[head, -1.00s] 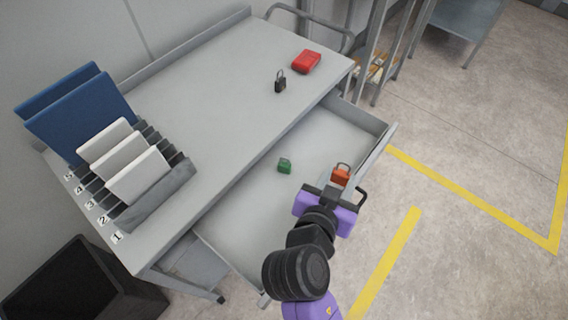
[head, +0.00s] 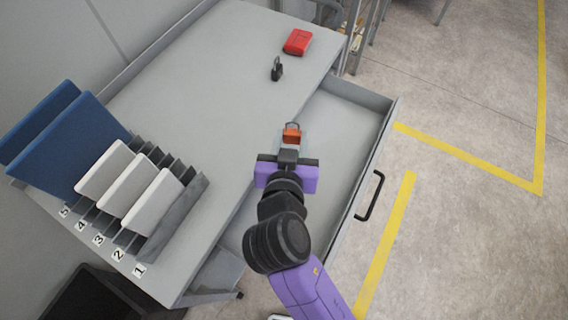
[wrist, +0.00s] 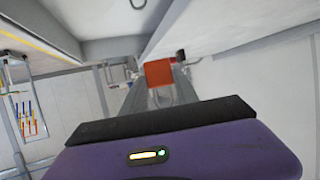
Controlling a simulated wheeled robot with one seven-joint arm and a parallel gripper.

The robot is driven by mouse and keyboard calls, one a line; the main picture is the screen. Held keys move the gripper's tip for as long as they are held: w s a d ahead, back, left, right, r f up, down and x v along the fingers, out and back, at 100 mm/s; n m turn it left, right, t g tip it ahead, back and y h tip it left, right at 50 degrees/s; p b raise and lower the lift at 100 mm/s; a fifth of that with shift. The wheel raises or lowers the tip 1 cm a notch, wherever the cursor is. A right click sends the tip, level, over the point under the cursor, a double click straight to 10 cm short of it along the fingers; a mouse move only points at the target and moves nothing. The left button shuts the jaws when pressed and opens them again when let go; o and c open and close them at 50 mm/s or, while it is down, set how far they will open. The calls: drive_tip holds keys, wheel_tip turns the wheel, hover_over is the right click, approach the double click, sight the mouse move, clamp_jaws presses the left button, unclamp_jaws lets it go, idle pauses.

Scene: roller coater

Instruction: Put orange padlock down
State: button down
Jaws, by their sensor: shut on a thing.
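In the wrist view the orange padlock (wrist: 158,73) sits between the fingers. No green block shows in the drawer now; my gripper and arm cover part of it.
A black padlock (head: 277,69) and a red box (head: 298,42) stand on the grey tabletop (head: 200,90). A rack (head: 185,215) with blue and white panels stands at the left. The tabletop's middle is clear. The drawer's handle (head: 370,196) sticks out at the right.

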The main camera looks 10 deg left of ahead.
wheel_tip(320, 180, down, 17)
idle(0.4)
drive_tip(key=shift+f+b, duration=0.2)
drive_tip(key=shift+b, duration=0.2)
drive_tip(key=c, duration=0.9)
unclamp_jaws()
drive_tip(key=shift+r, duration=0.15)
drive_tip(key=shift+s+r, duration=0.1)
drive_tip(key=shift+s, duration=0.05)
drive_tip(key=v, duration=0.7)
drive_tip(key=shift+s+b, duration=0.15)
drive_tip(key=shift+b, duration=0.25)
